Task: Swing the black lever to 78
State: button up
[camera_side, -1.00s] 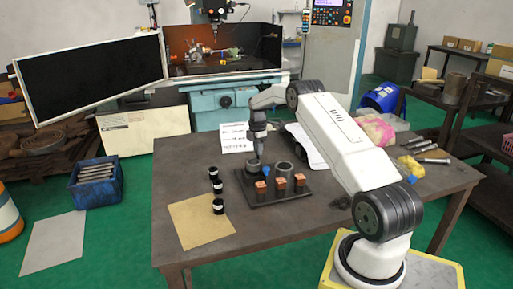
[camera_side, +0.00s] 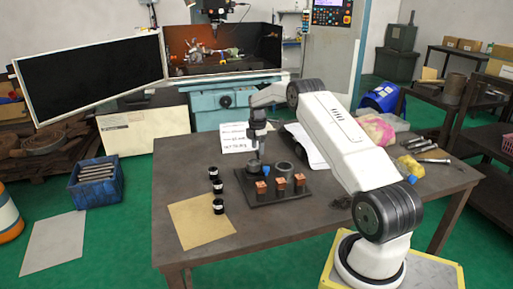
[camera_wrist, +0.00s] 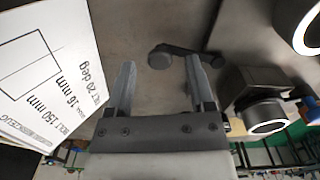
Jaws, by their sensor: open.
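My gripper (camera_wrist: 162,66) is open, with one finger on each side of the knob in the picture and nothing visibly clamped. I cannot tell the height gap between the fingertips and the knob. In the side view my gripper (camera_side: 260,153) points down over the back left of the dark base plate (camera_side: 262,201), where a round grey fixture (camera_side: 252,173) stands. The lever and any scale marks cannot be made out there.
A second grey ring (camera_side: 284,170) stands right of my gripper. Black cylinders (camera_side: 217,187) stand to the left by a tan sheet (camera_side: 203,221). A white printed card (camera_wrist: 40,70) is near on the left.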

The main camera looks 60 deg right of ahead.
aim_at(256, 151)
jog(key=shift+r, duration=3.55)
jog(key=shift+w+a, duration=0.1)
jog(key=shift+a, duration=0.2)
jog(key=a+r+m+t, duration=0.15)
jog(key=a+m, duration=0.35)
jog(key=a, duration=1.8)
jog(key=s+a+f+m+t, duration=0.1)
jog(key=s+a+m, duration=0.5)
jog(key=s+a, duration=1.2)
jog(key=shift+f, duration=0.4)
